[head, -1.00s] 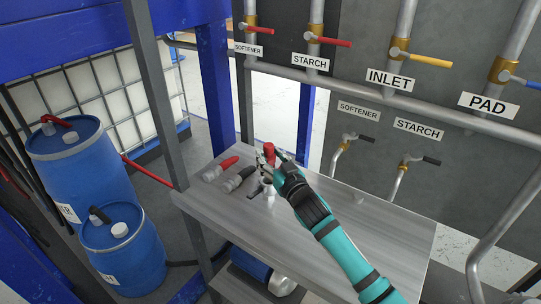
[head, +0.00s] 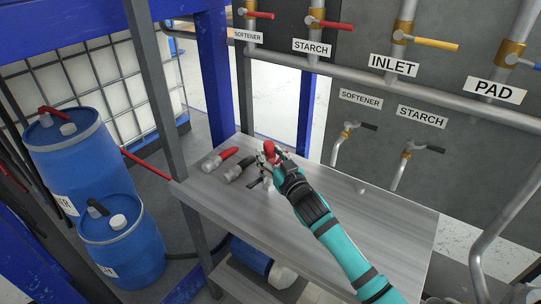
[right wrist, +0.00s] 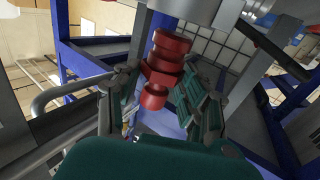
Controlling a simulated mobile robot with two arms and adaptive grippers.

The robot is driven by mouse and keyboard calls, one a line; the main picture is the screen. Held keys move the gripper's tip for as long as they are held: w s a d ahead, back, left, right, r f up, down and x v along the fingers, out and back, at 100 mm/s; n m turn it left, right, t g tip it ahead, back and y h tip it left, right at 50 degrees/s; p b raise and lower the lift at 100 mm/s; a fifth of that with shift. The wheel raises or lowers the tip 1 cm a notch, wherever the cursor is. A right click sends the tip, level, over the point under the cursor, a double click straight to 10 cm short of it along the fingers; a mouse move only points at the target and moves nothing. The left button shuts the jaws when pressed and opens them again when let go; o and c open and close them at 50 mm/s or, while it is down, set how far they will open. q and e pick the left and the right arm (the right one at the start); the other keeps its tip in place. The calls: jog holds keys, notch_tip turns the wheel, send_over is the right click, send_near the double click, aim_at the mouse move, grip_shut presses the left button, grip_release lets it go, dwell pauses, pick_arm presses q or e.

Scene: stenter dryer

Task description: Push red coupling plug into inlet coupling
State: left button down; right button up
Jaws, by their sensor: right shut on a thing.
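The red coupling plug (head: 270,147) is at the tip of my right gripper (head: 273,158), over the left part of the grey bench. In the right wrist view the plug (right wrist: 167,62) is stepped and ribbed and sits between the two fingers of the gripper (right wrist: 165,105), which is shut on it. A grey metal cylinder (right wrist: 190,10) is at the plug's far end; I cannot tell whether they touch. In the head view a metal fitting with a dark lever (head: 256,181) is just below the gripper, partly hidden by it. My left gripper is not in view.
A red-ended coupling (head: 219,159) and a black-ended coupling (head: 240,168) lie on the bench (head: 340,215) left of the gripper. Blue drums (head: 70,150) stand at the left. Pipes and valves with labels, including INLET (head: 393,65), line the back panel.

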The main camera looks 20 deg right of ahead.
jog(key=shift+p, duration=0.45)
dwell(1.1)
jog(key=shift+f+b, duration=1.45)
jog(key=shift+f, duration=0.65)
jog(key=o, duration=1.3)
jog(key=shift+f, duration=0.15)
jog(key=shift+c, duration=0.2)
jog(key=shift+f, duration=0.1)
jog(key=shift+s+f, duration=0.1)
jog(key=shift+f, duration=0.05)
jog(key=shift+s+f, duration=0.1)
jog(key=shift+s, duration=0.4)
jog(key=s, duration=0.3)
jog(key=s+d+r, duration=0.1)
jog(key=s, duration=0.3)
jog(key=s+d, duration=0.1)
jog(key=s, duration=0.2)
jog(key=shift+s+r, duration=0.2)
jog(key=shift+s, duration=0.15)
